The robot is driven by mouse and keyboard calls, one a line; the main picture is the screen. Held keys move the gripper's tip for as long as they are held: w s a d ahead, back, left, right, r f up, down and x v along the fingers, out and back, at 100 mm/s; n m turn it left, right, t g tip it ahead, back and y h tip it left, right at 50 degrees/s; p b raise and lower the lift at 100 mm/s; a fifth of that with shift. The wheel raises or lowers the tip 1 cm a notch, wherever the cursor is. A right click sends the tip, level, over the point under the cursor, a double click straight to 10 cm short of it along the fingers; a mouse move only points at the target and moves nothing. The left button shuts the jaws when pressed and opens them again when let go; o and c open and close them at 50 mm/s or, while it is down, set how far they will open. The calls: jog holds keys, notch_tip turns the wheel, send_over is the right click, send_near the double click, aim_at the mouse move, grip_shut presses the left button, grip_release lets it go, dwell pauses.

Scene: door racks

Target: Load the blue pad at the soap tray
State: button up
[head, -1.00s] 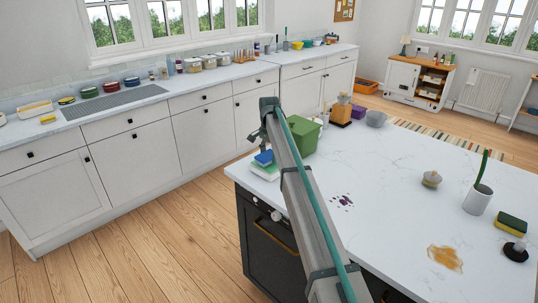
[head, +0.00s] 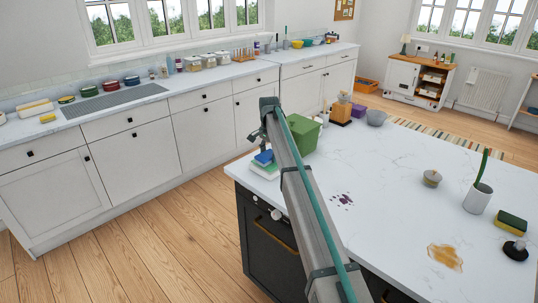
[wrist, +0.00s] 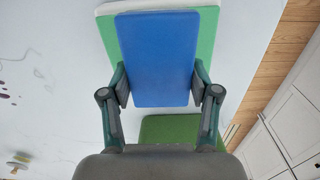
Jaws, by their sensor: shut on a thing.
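The blue pad (wrist: 155,48) fills the middle of the wrist view, with my gripper's (wrist: 160,88) two fingers against its side edges. A larger green and white pad (wrist: 105,28) shows behind the blue one; whether the two touch is unclear. In the head view, the blue pad (head: 263,158) shows over the green and white pad (head: 264,173) at the island's left corner. My gripper (head: 258,141) is just above, small and partly hidden by my arm. I cannot tell which thing is the soap tray.
A green bin (head: 303,134) stands close to the right of the pads on the island (head: 400,180). Purple spots (head: 342,199), a brown spill (head: 445,256) and a green and yellow sponge (head: 511,222) lie farther right. The island's middle is mostly clear.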

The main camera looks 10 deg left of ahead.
aim_at(269, 153)
jog(key=shift+f, duration=0.7)
dwell(0.6)
jog(key=shift+r, duration=0.15)
dwell(0.4)
jog(key=shift+r+p, duration=1.4)
jog(key=shift+r, duration=2)
